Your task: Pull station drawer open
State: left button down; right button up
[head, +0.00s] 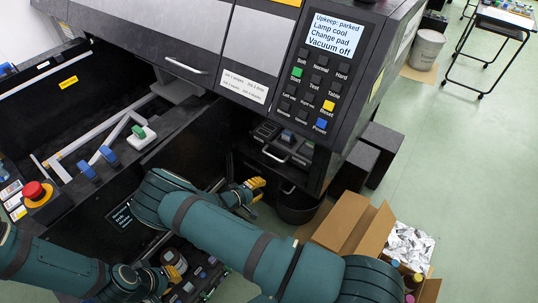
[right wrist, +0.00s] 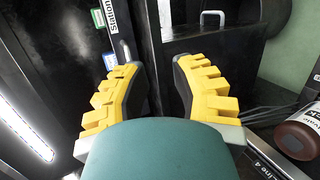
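The black station drawer area with a silver handle (head: 275,153) sits under the control panel in the head view. A "Station" label (right wrist: 114,14) shows at the top of the right wrist view, beside a silver bar. A dark front with a small pale handle (right wrist: 212,18) is ahead of the fingers. My right gripper (head: 258,186) is below and left of the drawer handle; in the right wrist view (right wrist: 158,68) its yellow fingers are apart with nothing between them. My left gripper (head: 165,274) is low at the left, near a brown-and-white bottle (head: 174,260); its grip is unclear.
The control panel (head: 320,85) overhangs the drawer. A black bin (head: 298,208) and an open cardboard box (head: 350,225) stand to the right. A dark-capped bottle (right wrist: 298,138) lies right of the fingers in the wrist view. Green floor (head: 440,170) is clear farther right.

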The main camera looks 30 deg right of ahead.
aim_at(269, 155)
jog(key=w+a+r+n+t+h, duration=0.1)
jog(key=w+a+r+t, duration=0.15)
jog(key=w, duration=0.35)
jog(key=shift+t, duration=0.35)
jog(key=x, duration=0.4)
jog(key=b+x, duration=0.1)
jog(key=x, duration=0.4)
jog(key=r+x, duration=0.1)
jog(key=x, duration=0.3)
jog(key=shift+s+d+b, duration=0.2)
jog(key=shift+d+b, duration=0.1)
jog(key=shift+d, duration=0.35)
grip_shut()
